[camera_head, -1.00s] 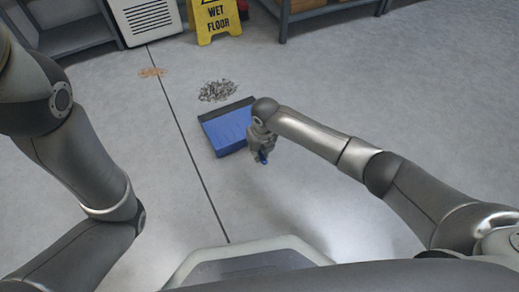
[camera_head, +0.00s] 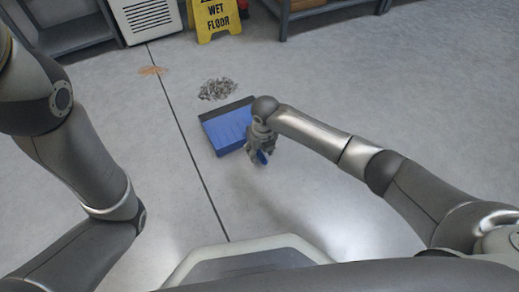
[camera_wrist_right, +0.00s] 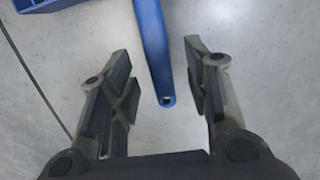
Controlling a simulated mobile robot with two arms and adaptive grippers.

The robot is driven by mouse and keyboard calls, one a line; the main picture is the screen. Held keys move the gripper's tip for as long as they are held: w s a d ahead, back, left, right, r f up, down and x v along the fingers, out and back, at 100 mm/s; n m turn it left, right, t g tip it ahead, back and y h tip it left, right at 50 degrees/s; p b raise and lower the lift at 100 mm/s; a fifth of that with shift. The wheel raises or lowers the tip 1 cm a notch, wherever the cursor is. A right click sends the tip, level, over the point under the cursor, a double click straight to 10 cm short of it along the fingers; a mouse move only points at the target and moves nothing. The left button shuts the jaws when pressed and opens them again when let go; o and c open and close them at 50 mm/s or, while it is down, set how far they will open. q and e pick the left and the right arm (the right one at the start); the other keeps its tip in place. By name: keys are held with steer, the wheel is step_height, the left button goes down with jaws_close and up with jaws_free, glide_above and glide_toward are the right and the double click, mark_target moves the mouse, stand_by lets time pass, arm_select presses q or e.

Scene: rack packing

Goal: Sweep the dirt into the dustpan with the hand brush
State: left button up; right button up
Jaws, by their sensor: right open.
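A heap of grey dirt (camera_head: 217,89) lies on the floor just beyond the blue dustpan (camera_head: 226,129). The dustpan has a dark strip along its far edge. My right gripper (camera_head: 262,158) is low beside the dustpan's near right corner. In the right wrist view my right gripper (camera_wrist_right: 160,90) is open, with a blue handle (camera_wrist_right: 152,50) between its fingers, apart from both. The handle has a hole in its end. Its far end is out of view, so I cannot tell whether it belongs to the brush or the dustpan. My left gripper is out of view.
A yellow wet floor sign (camera_head: 217,18) stands at the back, beside a white vented unit (camera_head: 147,18). Shelves stand along the back. An orange-brown patch (camera_head: 152,71) lies on the floor left of the dirt. The floor at right is clear.

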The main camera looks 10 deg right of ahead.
step_height(320, 180, up, 11)
steer(key=s, duration=0.1)
steer(key=shift+s+d+r, duration=0.15)
steer(key=shift+s+r, duration=0.05)
steer(key=shift+s, duration=0.05)
